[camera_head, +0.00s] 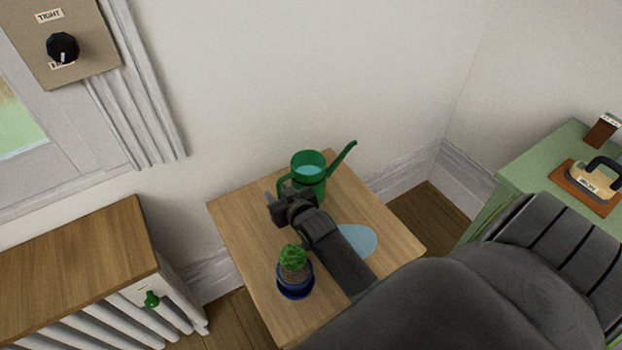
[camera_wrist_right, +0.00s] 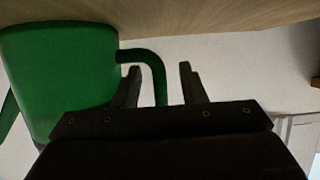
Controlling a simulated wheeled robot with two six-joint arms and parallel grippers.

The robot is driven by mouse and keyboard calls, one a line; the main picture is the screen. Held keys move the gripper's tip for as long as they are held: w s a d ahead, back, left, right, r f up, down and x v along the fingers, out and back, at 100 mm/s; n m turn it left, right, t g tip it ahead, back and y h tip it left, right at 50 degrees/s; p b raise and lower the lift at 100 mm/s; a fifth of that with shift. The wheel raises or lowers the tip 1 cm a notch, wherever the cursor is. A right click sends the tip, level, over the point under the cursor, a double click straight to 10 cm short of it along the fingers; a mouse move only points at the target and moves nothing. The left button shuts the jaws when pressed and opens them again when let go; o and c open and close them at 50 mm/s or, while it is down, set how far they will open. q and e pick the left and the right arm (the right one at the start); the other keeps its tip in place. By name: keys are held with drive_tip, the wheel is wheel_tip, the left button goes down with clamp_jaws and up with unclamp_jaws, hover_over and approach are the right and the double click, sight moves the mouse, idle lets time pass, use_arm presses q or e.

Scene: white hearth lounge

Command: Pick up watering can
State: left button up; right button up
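The green watering can (camera_head: 310,184) stands upright near the back of the small wooden table (camera_head: 237,225), with its spout pointing up to the right. Light blue water shows inside its open top. Its handle is on the left side. My right gripper (camera_head: 276,199) is at the handle, in front and to the left of the can. In the right wrist view, the can (camera_wrist_right: 58,75) fills the left side. The curved handle (camera_wrist_right: 157,75) shows between the two spread fingers of my right gripper (camera_wrist_right: 160,84); contact cannot be seen. My left gripper is out of view.
A small cactus in a blue pot (camera_head: 295,288) stands close to my right arm. A flat light blue patch (camera_head: 357,241) lies right of my arm. A wooden-topped radiator (camera_head: 75,270) is left; a green cabinet (camera_head: 545,160) is right. The wall is behind.

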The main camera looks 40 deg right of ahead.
drive_tip(key=shift+c, duration=0.2)
clamp_jaws()
idle(0.7)
idle(0.5)
drive_tip(key=shift+w+r, duration=0.1)
drive_tip(key=shift+r, duration=0.1)
